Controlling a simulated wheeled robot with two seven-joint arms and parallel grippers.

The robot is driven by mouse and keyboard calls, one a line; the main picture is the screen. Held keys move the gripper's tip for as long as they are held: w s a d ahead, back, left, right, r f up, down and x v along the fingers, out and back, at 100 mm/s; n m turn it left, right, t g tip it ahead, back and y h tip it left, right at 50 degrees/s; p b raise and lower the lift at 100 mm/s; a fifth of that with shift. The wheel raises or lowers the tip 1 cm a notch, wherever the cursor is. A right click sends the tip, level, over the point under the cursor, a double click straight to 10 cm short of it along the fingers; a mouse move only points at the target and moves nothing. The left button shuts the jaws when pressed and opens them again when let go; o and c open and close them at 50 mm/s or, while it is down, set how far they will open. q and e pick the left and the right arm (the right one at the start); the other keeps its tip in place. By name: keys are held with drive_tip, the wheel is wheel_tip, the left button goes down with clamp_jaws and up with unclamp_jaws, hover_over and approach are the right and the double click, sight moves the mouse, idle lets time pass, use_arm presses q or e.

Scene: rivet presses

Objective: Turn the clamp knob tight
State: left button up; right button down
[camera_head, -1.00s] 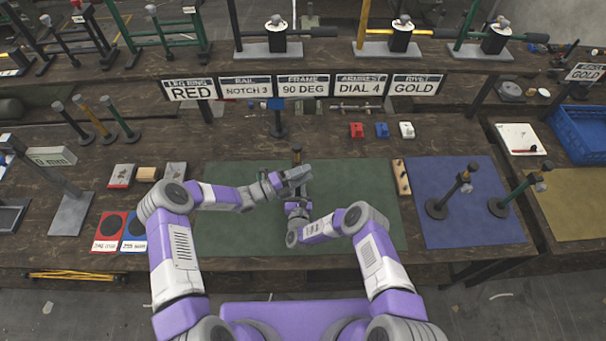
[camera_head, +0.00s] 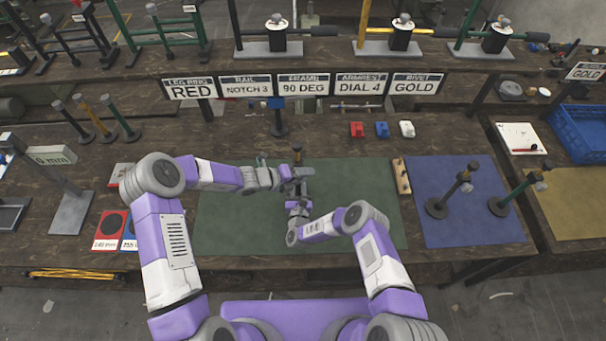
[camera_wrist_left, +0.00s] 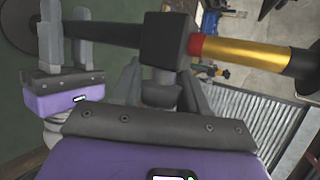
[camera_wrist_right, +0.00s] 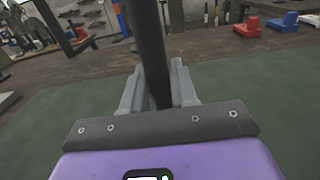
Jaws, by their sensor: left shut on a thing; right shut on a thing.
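A dark post (camera_wrist_right: 149,45) stands on the green mat (camera_head: 350,190); its top shows in the head view (camera_head: 297,149). In the left wrist view it carries a black clamp block (camera_wrist_left: 165,38), with red and gold bands (camera_wrist_left: 240,54) beyond it. The grey clamp knob (camera_wrist_left: 160,94) sticks out of the block towards my left gripper (camera_wrist_left: 163,88), which is shut on it from the side. My right gripper (camera_wrist_right: 157,90) is shut around the post, on the base side of the block. In the head view, my grippers largely hide the clamp.
A wooden block (camera_head: 401,176) lies at the mat's right edge. A blue mat (camera_head: 470,215) with two short posts is further right. Signs (camera_head: 303,86) stand behind, with red, blue and white small parts (camera_head: 382,130) below them. Coloured pads (camera_head: 107,231) lie at left, partly behind my left arm.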

use_arm(q)
drive_tip(key=y, duration=0.1)
drive_tip(key=m+y, duration=0.1)
drive_tip(key=y, duration=0.3)
drive_tip(key=shift+a+f+g, duration=0.2)
drive_tip(key=shift+f+g, duration=0.1)
drive_tip(key=shift+a+f+m+y, duration=0.1)
drive_tip(key=shift+a+m+y, duration=0.15)
drive_tip(key=shift+y, duration=0.65)
drive_tip(key=shift+a+f+m+y, duration=0.15)
drive_tip(key=shift+m+y, duration=0.1)
drive_tip(key=shift+y, duration=0.65)
drive_tip(key=o, duration=1)
drive_tip(key=shift+r, duration=0.2)
drive_tip(key=shift+s+r, duration=0.1)
drive_tip(key=shift+r, duration=0.15)
drive_tip(key=v, duration=1.1)
drive_tip(key=shift+a, duration=0.1)
